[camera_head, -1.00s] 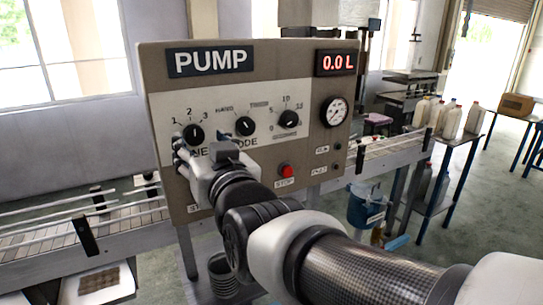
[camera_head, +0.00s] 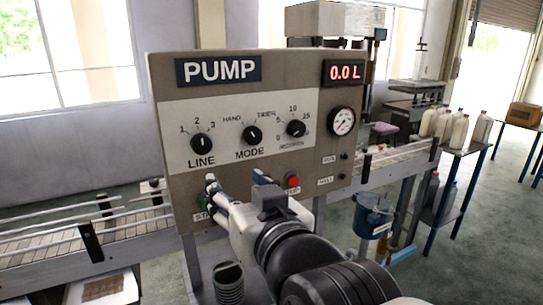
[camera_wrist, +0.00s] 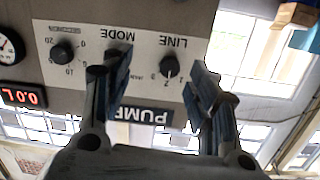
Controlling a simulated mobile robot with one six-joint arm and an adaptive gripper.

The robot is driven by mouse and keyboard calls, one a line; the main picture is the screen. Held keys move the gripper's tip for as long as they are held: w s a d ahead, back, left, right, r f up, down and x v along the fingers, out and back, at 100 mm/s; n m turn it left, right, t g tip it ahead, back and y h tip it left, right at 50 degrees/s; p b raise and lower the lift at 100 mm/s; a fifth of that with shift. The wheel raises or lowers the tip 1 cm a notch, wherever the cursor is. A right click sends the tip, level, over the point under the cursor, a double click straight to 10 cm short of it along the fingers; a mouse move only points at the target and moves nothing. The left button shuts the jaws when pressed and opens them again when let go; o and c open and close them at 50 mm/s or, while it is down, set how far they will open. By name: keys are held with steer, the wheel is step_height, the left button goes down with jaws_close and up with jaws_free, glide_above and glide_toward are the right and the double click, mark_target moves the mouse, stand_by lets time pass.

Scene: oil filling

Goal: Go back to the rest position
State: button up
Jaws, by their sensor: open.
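My gripper (camera_head: 238,185) is open and empty in front of the lower half of the grey pump panel (camera_head: 335,105). Its fingers partly cover the START and STOP labels. The LINE knob (camera_head: 203,142) points up near 2; the MODE knob (camera_head: 252,135) and a third knob (camera_head: 296,128) stand beside it. In the wrist view, where the panel is upside down, the open fingers (camera_wrist: 152,82) frame the MODE (camera_wrist: 117,58) and LINE (camera_wrist: 170,66) area, with nothing between them. The display (camera_head: 345,73) reads 0.0 L.
A red button (camera_head: 292,181) sits just right of the fingers. A conveyor (camera_head: 50,256) runs behind the panel on both sides. A blue bucket (camera_head: 373,214) is under the right part. Bottles (camera_head: 458,130) stand on a side table at right. The floor further right is open.

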steer(key=s+d+f+m+g+h, duration=0.1)
steer(key=s+d+f+g+h, duration=0.15)
steer(key=d+f, duration=0.6)
steer(key=s+d+f+m+g+h, duration=0.3)
steer(key=s+d+f+g+h, duration=0.2)
steer(key=s+d+f, duration=0.7)
steer(key=s+d+g, duration=0.2)
steer(key=s, duration=0.1)
steer(key=shift+d+m+h, duration=0.25)
steer(key=shift+m+h, duration=0.1)
steer(key=shift+m, duration=0.05)
steer(key=shift+w, duration=0.1)
